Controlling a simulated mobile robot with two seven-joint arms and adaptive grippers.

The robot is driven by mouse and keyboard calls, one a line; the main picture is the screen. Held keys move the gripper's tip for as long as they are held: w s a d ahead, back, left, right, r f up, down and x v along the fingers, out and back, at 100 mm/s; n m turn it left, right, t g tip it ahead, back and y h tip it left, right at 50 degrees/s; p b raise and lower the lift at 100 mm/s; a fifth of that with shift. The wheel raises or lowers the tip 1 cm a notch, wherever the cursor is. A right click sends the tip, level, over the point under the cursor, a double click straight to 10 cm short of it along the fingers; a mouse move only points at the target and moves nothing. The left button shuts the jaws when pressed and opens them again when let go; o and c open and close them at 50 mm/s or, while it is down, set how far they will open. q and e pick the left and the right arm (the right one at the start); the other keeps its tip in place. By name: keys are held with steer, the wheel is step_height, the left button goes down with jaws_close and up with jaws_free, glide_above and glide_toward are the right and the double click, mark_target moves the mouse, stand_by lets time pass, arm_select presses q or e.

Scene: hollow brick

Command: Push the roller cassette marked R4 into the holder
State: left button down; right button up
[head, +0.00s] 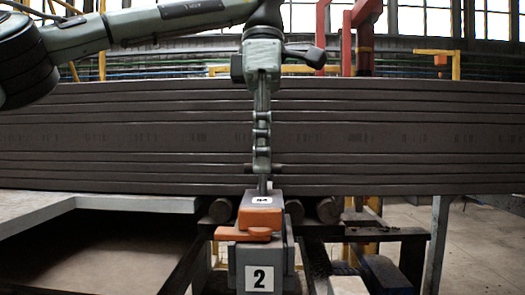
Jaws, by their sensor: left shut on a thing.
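The roller cassette (260,218) is grey with an orange front and a small white label on top, too small to read surely. It sits at the top of a grey holder (239,270) whose front bears a white plate with a black 2. An orange lever or tab (245,235) lies across the holder's front just below the cassette. My left gripper (263,183) points straight down, shut at the cassette's back end behind the label. How deep the cassette sits in the holder is hidden. My right gripper is out of view.
A long dark ribbed slab (400,140) runs across the whole view behind the holder. Dark round rollers (328,210) lie under it. A pale tabletop (120,203) is at the left. A dark frame (385,235) stands at the right, with open floor beyond.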

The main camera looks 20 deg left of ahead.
arm_select(q)
steer(key=shift+f+b, duration=0.65)
steer(key=shift+f, duration=0.45)
stand_by(0.4)
steer(key=c, duration=1.5)
jaws_free()
steer(key=shift+o, duration=0.2)
